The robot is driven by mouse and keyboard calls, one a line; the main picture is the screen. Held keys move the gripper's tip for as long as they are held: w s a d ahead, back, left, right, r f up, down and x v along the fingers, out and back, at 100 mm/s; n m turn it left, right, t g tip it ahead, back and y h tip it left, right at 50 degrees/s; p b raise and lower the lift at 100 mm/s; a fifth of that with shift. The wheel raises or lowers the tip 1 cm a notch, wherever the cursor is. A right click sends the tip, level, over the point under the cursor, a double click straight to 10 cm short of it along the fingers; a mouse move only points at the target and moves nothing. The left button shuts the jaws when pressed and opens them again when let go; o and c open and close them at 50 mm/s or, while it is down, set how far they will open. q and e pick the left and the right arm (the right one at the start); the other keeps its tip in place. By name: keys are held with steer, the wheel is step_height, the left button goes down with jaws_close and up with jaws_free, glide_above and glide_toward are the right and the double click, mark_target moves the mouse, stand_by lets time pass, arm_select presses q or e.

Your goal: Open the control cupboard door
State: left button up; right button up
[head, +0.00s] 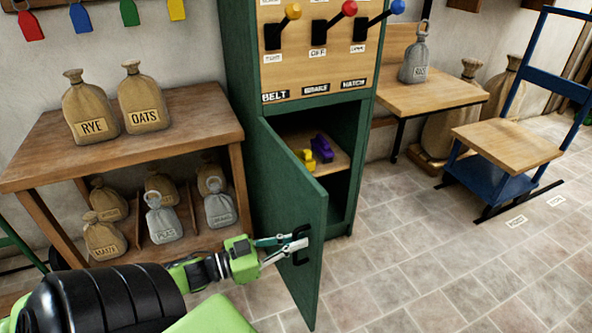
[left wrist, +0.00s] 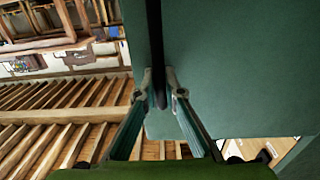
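The green control cupboard (head: 244,70) stands in the middle of the head view. Its lower door (head: 290,215) stands wide open, swung out toward me, with the dark inside showing. A black handle (head: 302,250) sits near the door's free edge. My left gripper (head: 296,246) reaches it from the left. In the left wrist view, the fingertips (left wrist: 159,84) close on both sides of the black handle bar (left wrist: 155,50), against the green door (left wrist: 225,70). My right gripper is in neither view.
A yellow thing (head: 308,159) and a purple thing (head: 322,148) sit on the shelf inside the cupboard. Three levers (head: 318,35) are above. A wooden table (head: 190,115) with sacks stands left, close to my left arm.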

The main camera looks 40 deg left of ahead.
arm_select(q)
steer(key=o, duration=0.3)
steer(key=shift+o, duration=0.2)
steer(key=shift+s, duration=0.1)
steer(key=v, duration=1.2)
steer(key=shift+f, duration=0.1)
